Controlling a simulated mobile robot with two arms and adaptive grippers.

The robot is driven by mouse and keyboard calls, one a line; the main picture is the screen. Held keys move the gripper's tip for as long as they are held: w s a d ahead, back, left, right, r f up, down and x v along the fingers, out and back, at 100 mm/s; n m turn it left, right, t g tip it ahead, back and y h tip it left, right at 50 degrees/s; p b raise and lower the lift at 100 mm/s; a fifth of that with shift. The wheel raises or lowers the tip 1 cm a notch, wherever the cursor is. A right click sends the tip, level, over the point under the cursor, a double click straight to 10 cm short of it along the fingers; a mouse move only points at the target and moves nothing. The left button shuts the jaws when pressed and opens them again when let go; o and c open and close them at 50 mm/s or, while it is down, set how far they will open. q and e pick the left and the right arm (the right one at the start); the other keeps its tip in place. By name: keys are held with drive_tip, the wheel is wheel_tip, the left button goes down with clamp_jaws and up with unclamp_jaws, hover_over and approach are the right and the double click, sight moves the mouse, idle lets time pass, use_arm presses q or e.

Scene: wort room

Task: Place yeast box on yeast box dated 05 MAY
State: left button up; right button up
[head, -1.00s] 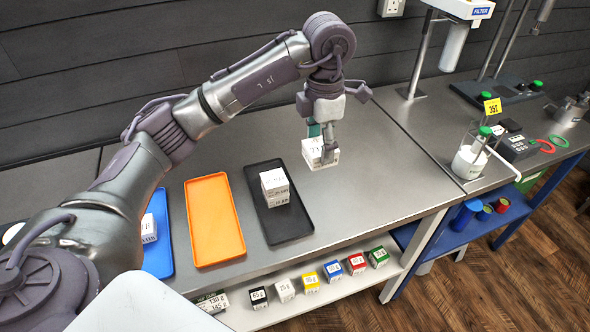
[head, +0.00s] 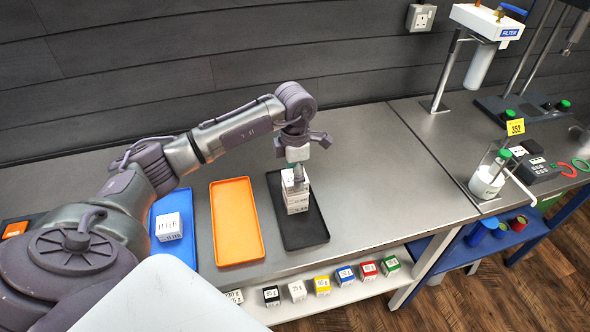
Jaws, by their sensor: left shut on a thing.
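My left gripper (head: 298,170) is over the black tray (head: 311,238), pointing down and shut on a white yeast box (head: 290,185). The held box is directly above a short stack of white yeast boxes (head: 298,205) on that tray. It looks level and in line with the stack, but I cannot tell whether it touches. The dates on the stack are too small to read, and the fingers partly hide the held box. Another white yeast box (head: 169,228) sits on the blue tray (head: 180,258), its label seeming to read FEB. My right gripper is out of view.
An empty orange tray (head: 235,225) lies between the blue and black trays. Small coloured boxes line the lower shelf (head: 335,300). A filter stand (head: 480,60) and a beaker (head: 487,180) stand at the right. The bench right of the black tray is clear.

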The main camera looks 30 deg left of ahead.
use_arm(q)
drive_tip(key=shift+f, duration=0.1)
drive_tip(key=shift+f, duration=0.1)
drive_tip(key=o, duration=1.2)
drive_tip(key=shift+r, duration=0.3)
wheel_tip(320, 180, up, 12)
drive_tip(key=b, duration=0.4)
